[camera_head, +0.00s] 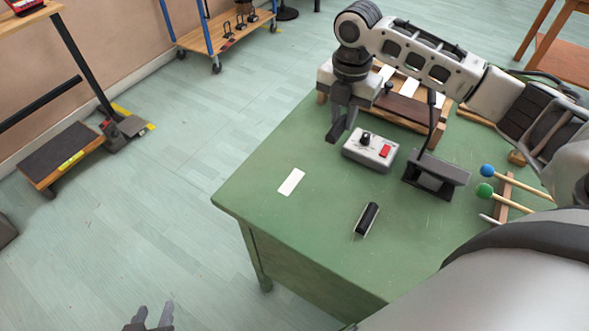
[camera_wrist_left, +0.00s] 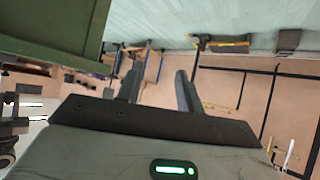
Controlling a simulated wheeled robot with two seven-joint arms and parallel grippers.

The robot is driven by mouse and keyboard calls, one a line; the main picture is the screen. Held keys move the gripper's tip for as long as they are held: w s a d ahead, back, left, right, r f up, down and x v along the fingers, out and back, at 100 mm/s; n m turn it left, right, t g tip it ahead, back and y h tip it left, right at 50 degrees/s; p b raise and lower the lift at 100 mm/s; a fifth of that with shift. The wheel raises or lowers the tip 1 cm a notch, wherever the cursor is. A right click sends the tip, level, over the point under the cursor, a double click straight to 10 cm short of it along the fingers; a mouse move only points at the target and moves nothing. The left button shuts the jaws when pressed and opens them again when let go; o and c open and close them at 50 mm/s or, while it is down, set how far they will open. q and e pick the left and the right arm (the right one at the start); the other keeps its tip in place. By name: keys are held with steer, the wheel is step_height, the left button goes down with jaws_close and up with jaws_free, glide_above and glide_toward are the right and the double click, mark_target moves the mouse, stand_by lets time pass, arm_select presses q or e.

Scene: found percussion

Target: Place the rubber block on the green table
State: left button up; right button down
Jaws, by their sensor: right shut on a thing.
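The green table (camera_head: 255,190) fills the middle of the head view. My right gripper (camera_head: 338,126) hangs above it, left of the grey box, with its fingers close together on a small dark piece. I take this piece to be the rubber block; it is hard to tell apart from the dark fingers. It appears to be off the tabletop. My left gripper (camera_head: 150,320) is low at the left, off the table and above the floor. In the left wrist view its two fingers (camera_wrist_left: 158,88) are apart with nothing between them.
A grey box with a black knob and red switch (camera_head: 370,150) stands near the right gripper. A black stand (camera_head: 436,176), mallets (camera_head: 508,190), a wooden bar instrument (camera_head: 408,108), a white card (camera_head: 291,182) and a black cylinder-like item (camera_head: 368,218) share the table. The left front corner is clear.

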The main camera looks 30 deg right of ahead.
steer(key=a+f, duration=0.2)
steer(key=a, duration=0.3)
glide_above(296, 177)
steer(key=f, duration=0.5)
steer(key=shift+d+f+p, duration=0.25)
steer(key=shift+f+p, duration=0.1)
arm_select(q)
steer(key=shift+s+a, duration=0.1)
steer(key=shift+s, duration=0.15)
arm_select(e)
steer(key=shift+a+f, duration=0.15)
steer(key=shift+f, duration=0.8)
steer(key=shift+a+f, duration=0.1)
steer(key=shift+f, duration=0.8)
arm_select(q)
steer(key=shift+f, duration=0.1)
arm_select(e)
steer(key=shift+f, duration=0.2)
steer(key=c, duration=1.3)
jaws_free()
arm_select(q)
steer(key=shift+w+r, duration=0.1)
steer(key=shift+r, duration=0.1)
arm_select(e)
step_height(296, 177, up, 12)
steer(key=shift+r, duration=0.25)
